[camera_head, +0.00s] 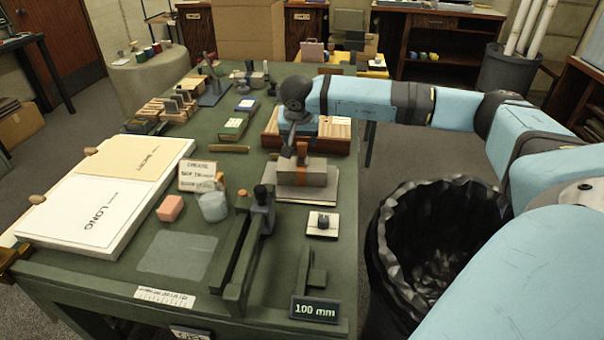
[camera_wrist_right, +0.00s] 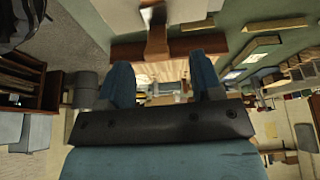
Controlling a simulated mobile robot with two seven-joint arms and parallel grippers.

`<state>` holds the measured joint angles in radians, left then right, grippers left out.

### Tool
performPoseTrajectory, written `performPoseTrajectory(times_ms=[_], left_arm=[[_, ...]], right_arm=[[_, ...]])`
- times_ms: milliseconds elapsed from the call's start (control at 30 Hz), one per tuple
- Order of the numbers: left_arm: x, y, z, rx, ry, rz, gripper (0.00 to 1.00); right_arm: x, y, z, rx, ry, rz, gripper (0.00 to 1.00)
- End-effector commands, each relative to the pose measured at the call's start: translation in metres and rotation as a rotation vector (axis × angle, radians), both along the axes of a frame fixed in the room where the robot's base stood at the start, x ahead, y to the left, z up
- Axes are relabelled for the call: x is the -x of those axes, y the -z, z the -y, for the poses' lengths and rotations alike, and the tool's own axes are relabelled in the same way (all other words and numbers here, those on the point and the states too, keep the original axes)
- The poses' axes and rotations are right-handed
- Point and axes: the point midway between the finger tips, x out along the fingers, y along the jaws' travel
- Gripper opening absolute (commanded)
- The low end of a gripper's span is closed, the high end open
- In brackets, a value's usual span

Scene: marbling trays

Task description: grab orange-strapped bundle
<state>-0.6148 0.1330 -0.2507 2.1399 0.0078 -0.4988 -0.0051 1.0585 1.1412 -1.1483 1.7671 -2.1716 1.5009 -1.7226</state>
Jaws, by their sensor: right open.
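The orange-strapped bundle (camera_head: 317,176) is a grey-brown block with an orange band around it, lying on a pale board (camera_head: 300,196) near the right side of the green table. My right gripper (camera_head: 289,143) is just above and behind the bundle's strap in the head view. In the right wrist view the open gripper (camera_wrist_right: 160,70) has its two fingers well apart with nothing held between them. The bundle's strap (camera_wrist_right: 156,38) shows beyond the fingertips, roughly centred between them. Part of the bundle is hidden by the gripper in the head view. My left gripper is not in view.
A wooden tray (camera_head: 338,147) lies close behind the bundle. A metal arm-like tool (camera_head: 243,252) stands in front left, and a small white tile (camera_head: 322,223) lies in front. A black-lined bin (camera_head: 385,270) stands right of the table.

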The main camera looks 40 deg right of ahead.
Motion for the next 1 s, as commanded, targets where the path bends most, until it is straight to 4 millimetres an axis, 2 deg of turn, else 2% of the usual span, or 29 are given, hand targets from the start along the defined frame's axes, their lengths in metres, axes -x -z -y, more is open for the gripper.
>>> performPoseTrajectory(times_ms=[33, 333, 600, 833, 867, 1000], left_arm=[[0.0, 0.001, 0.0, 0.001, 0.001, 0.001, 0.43], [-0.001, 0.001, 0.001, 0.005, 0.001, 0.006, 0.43], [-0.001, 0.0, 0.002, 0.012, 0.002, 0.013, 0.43], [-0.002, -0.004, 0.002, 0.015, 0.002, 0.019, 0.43], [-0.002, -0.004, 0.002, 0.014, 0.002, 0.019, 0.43], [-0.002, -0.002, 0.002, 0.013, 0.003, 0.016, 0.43]], right_arm=[[-0.001, 0.007, 0.002, 0.001, 0.001, -0.002, 0.6], [-0.006, 0.024, 0.009, -0.001, 0.001, -0.002, 0.6], [-0.015, 0.059, 0.023, -0.002, 0.001, -0.001, 0.6], [-0.016, 0.061, 0.023, -0.002, 0.0, 0.001, 0.6], [-0.016, 0.061, 0.023, -0.002, 0.0, 0.001, 0.57], [-0.016, 0.061, 0.023, -0.003, 0.0, 0.0, 0.25]])
